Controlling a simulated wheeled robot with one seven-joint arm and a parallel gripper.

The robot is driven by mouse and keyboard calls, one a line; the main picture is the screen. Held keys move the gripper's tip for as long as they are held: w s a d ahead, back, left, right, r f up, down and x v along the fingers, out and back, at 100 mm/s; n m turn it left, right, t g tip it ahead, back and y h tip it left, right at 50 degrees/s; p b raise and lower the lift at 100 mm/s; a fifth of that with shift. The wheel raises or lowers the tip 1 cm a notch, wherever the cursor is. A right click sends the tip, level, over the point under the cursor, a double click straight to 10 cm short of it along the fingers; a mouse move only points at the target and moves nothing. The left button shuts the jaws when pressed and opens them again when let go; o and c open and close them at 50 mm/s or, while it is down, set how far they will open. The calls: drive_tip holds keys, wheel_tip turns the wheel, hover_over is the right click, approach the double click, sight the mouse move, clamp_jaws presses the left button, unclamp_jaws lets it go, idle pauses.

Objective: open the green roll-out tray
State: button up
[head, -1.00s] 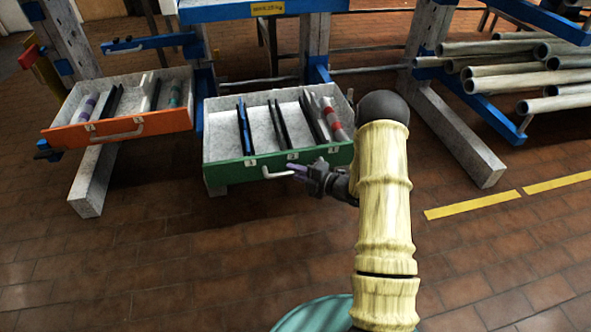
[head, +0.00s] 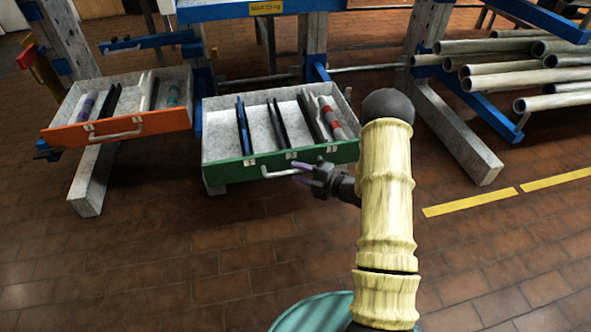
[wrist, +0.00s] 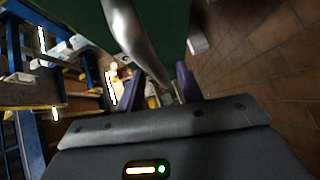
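The green roll-out tray (head: 235,172) stands pulled out from under the blue bench, with its grey inside and contents showing. Its silver bar handle (head: 280,173) is on the green front, and it also crosses the upper part of the wrist view (wrist: 128,35). My gripper (head: 301,172) is at the right end of this handle, in front of the tray. In the wrist view its two purple fingers (wrist: 160,90) are apart, with the handle's end running down between them. Whether a finger touches the bar cannot be told.
An orange-fronted tray (head: 165,122) stands pulled out to the left. Dark dividers and a red-banded roll lie in the green tray. Grey posts and feet (head: 455,135) flank the bench, and pipes (head: 490,75) are stacked at the right. The brick floor in front is clear.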

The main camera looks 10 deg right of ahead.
drive_tip(key=p+v, duration=0.4)
drive_tip(key=v, duration=1.1)
drive_tip(key=shift+s, duration=0.1)
drive_tip(key=w+a+r+m+g+h+p, duration=0.15)
drive_tip(key=w+r+m+h+p, duration=0.35)
drive_tip(key=r+m+h, duration=0.6)
drive_tip(key=s+a+r+m+g+p, duration=0.1)
drive_tip(key=s+a+r+m+g, duration=0.1)
drive_tip(key=s+a+r+m, duration=0.3)
drive_tip(key=s+a+r+m+g+p, duration=0.1)
drive_tip(key=s+a+r+m+g, duration=0.15)
drive_tip(key=s+r+m, duration=0.4)
drive_tip(key=s+a+r+m+g, duration=0.1)
drive_tip(key=s+a+m+g, duration=0.2)
drive_tip(key=s, duration=0.4)
drive_tip(key=w+p+v, duration=0.2)
drive_tip(key=p+v, duration=1)
drive_tip(key=w+a+r+p+v, duration=0.1)
drive_tip(key=w+p+v, duration=0.2)
drive_tip(key=p+v, duration=0.9)
drive_tip(key=w+a+p+v, duration=0.1)
drive_tip(key=w+p+v, duration=0.1)
drive_tip(key=p+v, duration=1)
drive_tip(key=shift+w+a+r+h+p, duration=0.25)
drive_tip(key=shift+r+h+p, duration=0.15)
drive_tip(key=shift+r+p, duration=0.4)
drive_tip(key=shift+f, duration=0.1)
